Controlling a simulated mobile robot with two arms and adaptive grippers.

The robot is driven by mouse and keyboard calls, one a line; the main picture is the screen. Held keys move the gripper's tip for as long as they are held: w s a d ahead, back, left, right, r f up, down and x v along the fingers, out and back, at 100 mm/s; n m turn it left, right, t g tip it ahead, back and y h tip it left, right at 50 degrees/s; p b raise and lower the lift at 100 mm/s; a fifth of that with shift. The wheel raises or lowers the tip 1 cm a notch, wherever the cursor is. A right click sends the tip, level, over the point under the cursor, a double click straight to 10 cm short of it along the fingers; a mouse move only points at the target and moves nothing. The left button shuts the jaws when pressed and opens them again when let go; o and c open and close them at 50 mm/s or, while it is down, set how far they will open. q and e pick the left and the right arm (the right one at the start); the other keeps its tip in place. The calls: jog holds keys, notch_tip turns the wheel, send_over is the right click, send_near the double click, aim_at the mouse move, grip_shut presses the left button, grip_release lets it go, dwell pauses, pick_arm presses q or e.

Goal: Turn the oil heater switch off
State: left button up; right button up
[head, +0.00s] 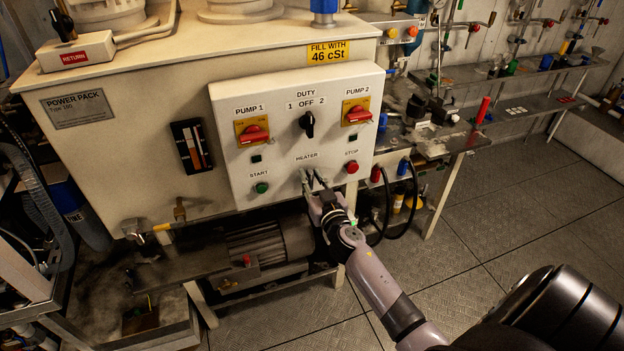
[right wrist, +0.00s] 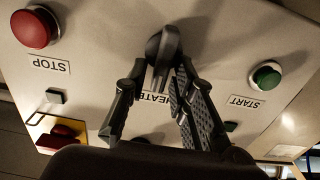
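The heater switch is a black knob with a lever handle (right wrist: 163,50) on the pale control panel (head: 230,105), under the HEATER label (head: 306,157). In the head view my right gripper (head: 313,178) is at the panel and largely hides the switch. In the right wrist view the fingers of my right gripper (right wrist: 161,70) are apart, one on each side of the handle. The right-hand finger is close to the handle, and whether it touches cannot be told. A gap shows on the left side. The fingers partly cover the label. My left gripper is not in view.
The green START button (head: 261,188) and red STOP button (head: 351,167) flank the switch. Above are the red PUMP 1 switch (head: 253,134), the black DUTY knob (head: 307,123) and the red PUMP 2 switch (head: 357,114). A motor (head: 265,245) sits below the panel.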

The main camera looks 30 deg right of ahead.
grip_shut()
jog(key=shift+a+n, duration=0.1)
jog(key=shift+n, duration=0.3)
jog(key=n+b, duration=0.1)
jog(key=n, duration=0.4)
jog(key=a+f+n+b, duration=0.1)
jog(key=n, duration=0.5)
jog(key=f+n+b, duration=0.1)
jog(key=n, duration=0.5)
jog(key=shift+w+a, duration=0.2)
jog(key=shift+a, duration=0.1)
jog(key=shift+n, duration=0.3)
jog(key=shift+o, duration=1.4)
grip_release()
jog(key=shift+s, duration=0.1)
